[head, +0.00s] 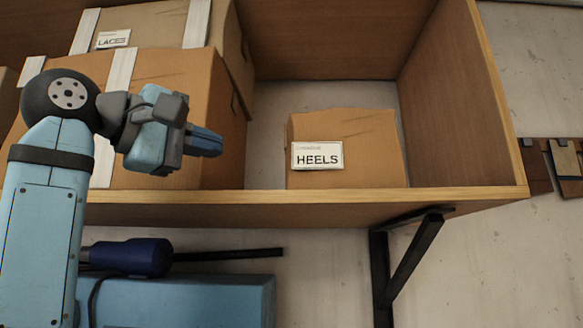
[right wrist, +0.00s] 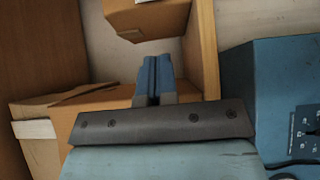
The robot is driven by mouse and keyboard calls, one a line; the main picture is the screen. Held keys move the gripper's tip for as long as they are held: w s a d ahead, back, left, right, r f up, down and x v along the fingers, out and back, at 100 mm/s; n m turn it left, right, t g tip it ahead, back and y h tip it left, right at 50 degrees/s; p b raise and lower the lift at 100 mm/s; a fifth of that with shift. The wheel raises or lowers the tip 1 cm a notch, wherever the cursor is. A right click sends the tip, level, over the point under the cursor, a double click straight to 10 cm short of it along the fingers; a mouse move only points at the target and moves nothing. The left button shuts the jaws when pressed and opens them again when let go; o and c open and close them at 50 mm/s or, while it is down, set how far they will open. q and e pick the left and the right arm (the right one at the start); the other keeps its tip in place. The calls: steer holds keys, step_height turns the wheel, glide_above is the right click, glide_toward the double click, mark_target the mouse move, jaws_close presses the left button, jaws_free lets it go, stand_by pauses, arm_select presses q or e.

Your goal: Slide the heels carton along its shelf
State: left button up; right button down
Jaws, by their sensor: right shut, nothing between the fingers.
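The heels carton (head: 365,155) is a small brown box with a white HEELS label (head: 318,156) on its front. In the right wrist view a brown box (right wrist: 150,20) at the top, beyond my fingertips, appears to be the same carton. My right gripper (head: 214,143) is shut and empty in front of the large carton, its fingers pointing right, with a gap to the heels carton. Its closed fingers also show in the right wrist view (right wrist: 154,72). My left gripper is in neither view.
A large taped carton (head: 225,120) and a carton labelled LACES (head: 165,25) fill the shelf's left. The shelf's front edge (head: 400,197) and right side wall (head: 465,100) bound it. Below are a blue case (head: 180,300) and a dark blue handle (head: 133,257).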

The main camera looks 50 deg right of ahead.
steer(key=d, duration=0.3)
steer(key=d+p, duration=0.1)
steer(key=d, duration=0.2)
steer(key=s+d+p, duration=0.1)
steer(key=d, duration=0.2)
steer(key=shift+d+r, duration=0.1)
steer(key=shift+r, duration=0.05)
arm_select(q)
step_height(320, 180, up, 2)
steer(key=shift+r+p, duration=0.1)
steer(key=shift+p, duration=0.2)
arm_select(e)
steer(key=shift+s+d, duration=0.1)
steer(key=shift+d, duration=0.3)
steer(key=shift+d, duration=0.15)
